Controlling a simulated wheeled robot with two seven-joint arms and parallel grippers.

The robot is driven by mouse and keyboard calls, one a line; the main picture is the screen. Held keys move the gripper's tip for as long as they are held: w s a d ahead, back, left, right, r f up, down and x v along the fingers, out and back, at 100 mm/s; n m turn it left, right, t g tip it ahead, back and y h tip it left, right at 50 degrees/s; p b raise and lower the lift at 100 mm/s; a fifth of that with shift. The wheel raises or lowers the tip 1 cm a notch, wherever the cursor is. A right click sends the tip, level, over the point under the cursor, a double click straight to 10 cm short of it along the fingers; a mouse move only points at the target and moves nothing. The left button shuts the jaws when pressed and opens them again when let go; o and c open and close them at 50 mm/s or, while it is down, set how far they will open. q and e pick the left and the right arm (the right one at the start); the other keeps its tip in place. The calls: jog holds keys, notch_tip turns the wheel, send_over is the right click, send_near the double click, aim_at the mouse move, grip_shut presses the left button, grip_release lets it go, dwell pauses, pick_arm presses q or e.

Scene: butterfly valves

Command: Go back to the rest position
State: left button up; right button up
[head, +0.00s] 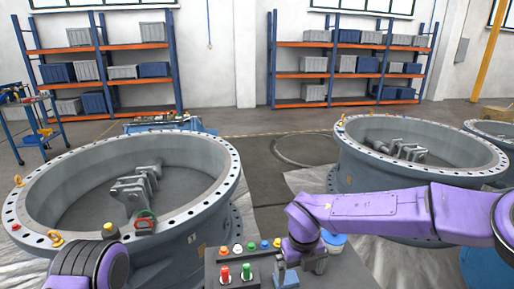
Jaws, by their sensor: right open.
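My right arm comes in from the right, purple, and bends down at its wrist above the dark tray in front of me. My right gripper (306,264) hangs there at the tray's right side, small and partly hidden by the wrist; it is open and I see nothing held in it. Only purple links of my left arm show at the bottom left; its gripper is out of view. A large grey valve ring (222,200) with a bolt-hole flange stands at the left. A second valve ring (345,165) stands at the right, behind my right arm.
The tray (212,275) carries red and green pieces (235,272) and several coloured knobs (251,247). Blue-orange shelves (350,76) with crates line the back wall. A blue trolley (38,135) stands far left. Open floor (268,175) lies between the valve rings.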

jog(key=s+d+f+n+t+h+b, duration=0.25)
jog(key=d+f+n, duration=0.45)
jog(key=f, duration=0.4)
jog(key=s+d+f+n+t+h+b, duration=0.25)
jog(key=s+d+f+n, duration=0.2)
jog(key=f+n, duration=0.5)
jog(key=s+d+f+n+g+y+b, duration=0.1)
jog(key=s+d+f+n+b, duration=0.1)
jog(key=s+d+f+n, duration=0.2)
jog(key=s+d+f+n+g+b, duration=0.1)
jog(key=s+d+f+n+b, duration=0.2)
jog(key=s+f, duration=0.7)
jog(key=s+d+n, duration=0.1)
jog(key=s+n, duration=0.1)
jog(key=s, duration=0.5)
jog(key=shift+f+n+y, duration=0.2)
jog(key=shift+n+y, duration=0.15)
jog(key=shift+y, duration=0.05)
jog(key=shift+s, duration=0.1)
